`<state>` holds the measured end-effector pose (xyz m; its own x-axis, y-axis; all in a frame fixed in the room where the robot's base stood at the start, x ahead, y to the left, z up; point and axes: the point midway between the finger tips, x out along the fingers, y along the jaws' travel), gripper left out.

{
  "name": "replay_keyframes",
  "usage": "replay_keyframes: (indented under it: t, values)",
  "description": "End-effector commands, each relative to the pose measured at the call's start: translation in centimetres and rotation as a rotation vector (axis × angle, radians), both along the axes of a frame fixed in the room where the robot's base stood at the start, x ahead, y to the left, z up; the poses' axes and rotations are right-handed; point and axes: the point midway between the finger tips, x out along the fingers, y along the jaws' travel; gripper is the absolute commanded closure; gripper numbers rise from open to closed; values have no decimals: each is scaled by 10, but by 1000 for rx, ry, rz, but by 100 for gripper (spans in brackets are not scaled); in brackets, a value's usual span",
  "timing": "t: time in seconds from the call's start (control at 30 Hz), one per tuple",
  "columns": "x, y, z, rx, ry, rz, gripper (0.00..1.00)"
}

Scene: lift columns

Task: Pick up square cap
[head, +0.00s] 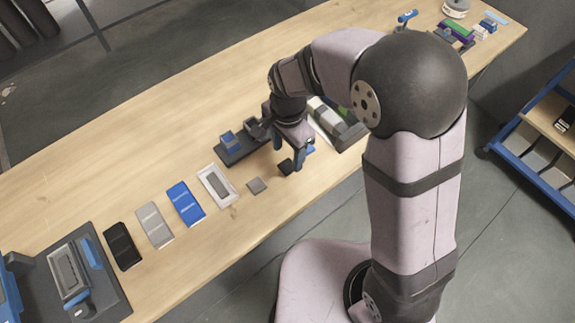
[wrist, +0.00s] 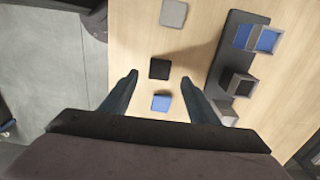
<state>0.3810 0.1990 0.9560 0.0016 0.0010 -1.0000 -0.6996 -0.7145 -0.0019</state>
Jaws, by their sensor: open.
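Three small square caps lie on the wooden table. The grey cap (head: 257,185) is nearest the phone-like parts and shows at the top of the wrist view (wrist: 173,13). The black cap (wrist: 160,68) lies between my fingertips in the wrist picture; it is partly visible beside a finger in the head view (head: 286,167). The blue cap (wrist: 161,102) lies below it in the wrist view and is mostly hidden in the head view. My gripper (wrist: 159,78) is open and empty, pointing down above the black and blue caps. Its exact height is hard to tell.
A dark rack (wrist: 219,78) with blue and black square holders stands close to the right in the wrist view. Flat white, blue, grey and black pieces lie in a row, with the blue one (head: 186,203) among them. A dark fixture (head: 109,293) stands at lower left.

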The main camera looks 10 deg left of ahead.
Motion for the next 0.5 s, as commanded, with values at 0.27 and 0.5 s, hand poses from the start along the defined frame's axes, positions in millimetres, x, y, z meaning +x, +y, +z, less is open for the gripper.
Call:
replay_keyframes:
  t: [0.27, 0.5]
  values:
    - [-3, -1, -28, -4, 5, 1, 45]
    - [-2, 0, -47, -1, 1, 1, 45]
